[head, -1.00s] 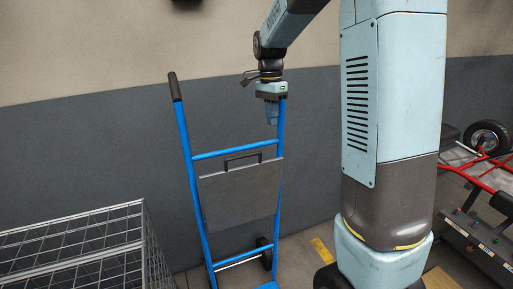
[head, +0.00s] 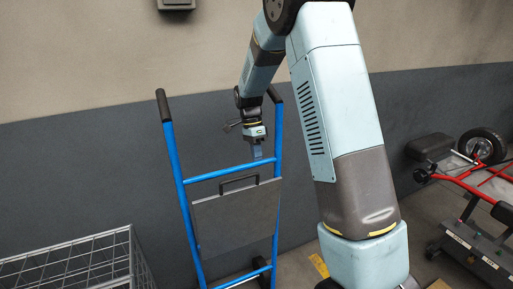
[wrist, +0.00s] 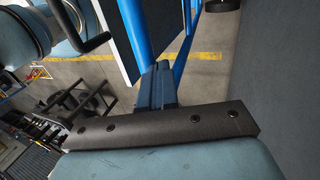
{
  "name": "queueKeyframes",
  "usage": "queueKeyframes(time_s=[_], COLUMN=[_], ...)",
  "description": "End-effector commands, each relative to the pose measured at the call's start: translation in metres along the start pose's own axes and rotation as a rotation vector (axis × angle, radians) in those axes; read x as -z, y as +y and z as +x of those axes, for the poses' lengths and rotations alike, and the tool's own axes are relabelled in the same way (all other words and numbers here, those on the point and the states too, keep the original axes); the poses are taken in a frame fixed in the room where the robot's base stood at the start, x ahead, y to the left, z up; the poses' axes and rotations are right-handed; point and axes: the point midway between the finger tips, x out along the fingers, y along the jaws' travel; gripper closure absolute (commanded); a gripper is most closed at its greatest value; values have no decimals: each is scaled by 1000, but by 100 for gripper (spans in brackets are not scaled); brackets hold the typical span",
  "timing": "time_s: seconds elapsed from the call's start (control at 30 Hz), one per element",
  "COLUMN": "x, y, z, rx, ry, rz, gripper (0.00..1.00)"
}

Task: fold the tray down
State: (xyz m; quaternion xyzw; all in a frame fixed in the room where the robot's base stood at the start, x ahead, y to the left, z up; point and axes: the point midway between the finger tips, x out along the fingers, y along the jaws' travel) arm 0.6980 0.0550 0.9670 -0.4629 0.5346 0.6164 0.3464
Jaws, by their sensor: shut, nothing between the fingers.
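The tray, a flat dark grey panel (head: 236,218) with a black loop handle (head: 240,181) at its top edge, stands folded up against a blue hand truck (head: 182,190). In the wrist view the panel (wrist: 118,38) shows steeply from above, with its handle (wrist: 92,44) to the left. My gripper (head: 256,152) points down, shut and empty, just above the truck's upper crossbar and near its right upright. It is above and right of the tray handle. In the wrist view my fingertips (wrist: 158,72) overlap the blue frame; whether they touch it I cannot tell.
A wire mesh cage (head: 75,265) stands at the lower left. The grey wall (head: 90,170) is close behind the truck. A red-framed trolley with a wheel (head: 483,147) and a dark low machine (head: 475,248) stand at the right.

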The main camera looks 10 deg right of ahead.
Motion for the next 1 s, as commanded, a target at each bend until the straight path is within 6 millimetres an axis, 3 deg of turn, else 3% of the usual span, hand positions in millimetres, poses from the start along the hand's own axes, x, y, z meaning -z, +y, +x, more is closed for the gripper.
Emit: queueKeyframes(time_s=[0.23, 0.53, 1.0], x=[0, 0, 0], y=[3, 33, 37], z=[42, 53, 55], rx=[-2, 1, 2], ry=[0, 0, 0], rz=[0, -1, 0], gripper=[100, 100, 100])
